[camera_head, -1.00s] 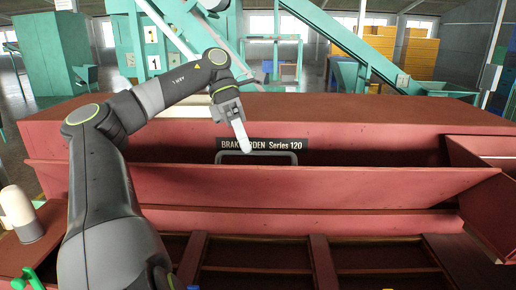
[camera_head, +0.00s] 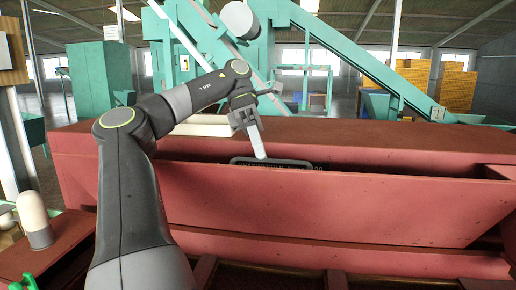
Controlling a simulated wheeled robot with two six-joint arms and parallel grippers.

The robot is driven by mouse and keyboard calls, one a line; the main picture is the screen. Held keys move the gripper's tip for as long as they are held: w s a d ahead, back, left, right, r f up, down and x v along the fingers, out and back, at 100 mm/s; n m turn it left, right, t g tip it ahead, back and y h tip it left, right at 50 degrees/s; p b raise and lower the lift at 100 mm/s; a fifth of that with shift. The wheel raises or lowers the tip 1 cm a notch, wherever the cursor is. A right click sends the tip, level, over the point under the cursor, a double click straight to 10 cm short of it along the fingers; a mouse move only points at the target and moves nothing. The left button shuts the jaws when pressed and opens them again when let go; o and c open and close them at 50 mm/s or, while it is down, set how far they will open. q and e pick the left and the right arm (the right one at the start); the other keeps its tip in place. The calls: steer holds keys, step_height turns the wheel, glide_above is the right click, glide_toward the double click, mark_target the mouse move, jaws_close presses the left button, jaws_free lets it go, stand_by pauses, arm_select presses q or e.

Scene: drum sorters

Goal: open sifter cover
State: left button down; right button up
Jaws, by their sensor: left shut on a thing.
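The sifter (camera_head: 400,136) is a long red machine across the middle of the head view. Its cover is a long red panel (camera_head: 330,205) along the front, leaning outward with a dark gap behind its upper edge. A dark grey bar handle (camera_head: 290,160) stands at the cover's upper edge. My left gripper (camera_head: 261,157) reaches down from above and is shut on the handle. The handle and cover edge hide most of the label on the sifter behind. My right gripper is not in view.
A white-topped cylinder (camera_head: 35,218) and a green object (camera_head: 22,283) are at the lower left. A teal conveyor (camera_head: 370,70) and yellow crates (camera_head: 455,88) stand well behind the sifter. Open air lies above the sifter's top.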

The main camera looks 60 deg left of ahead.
arm_select(q)
steer(key=c, duration=1.9)
jaws_free()
steer(key=shift+w+a+f, duration=0.1)
steer(key=shift+a+f, duration=0.1)
steer(key=shift+f, duration=0.3)
steer(key=shift+o, duration=1.4)
steer(key=shift+w+a+f, duration=0.15)
steer(key=shift+w+a, duration=0.05)
steer(key=shift+a, duration=0.05)
steer(key=shift+o, duration=0.8)
steer(key=shift+w+a+f, duration=0.15)
steer(key=shift+w+a, duration=0.2)
steer(key=shift+a, duration=0.05)
steer(key=shift+s+d, duration=0.15)
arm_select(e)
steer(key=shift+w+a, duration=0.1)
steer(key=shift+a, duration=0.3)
arm_select(q)
steer(key=shift+r, duration=0.2)
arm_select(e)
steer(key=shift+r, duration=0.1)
arm_select(q)
steer(key=p+v, duration=0.7)
steer(key=shift+r+p, duration=0.25)
steer(key=shift+p, duration=0.1)
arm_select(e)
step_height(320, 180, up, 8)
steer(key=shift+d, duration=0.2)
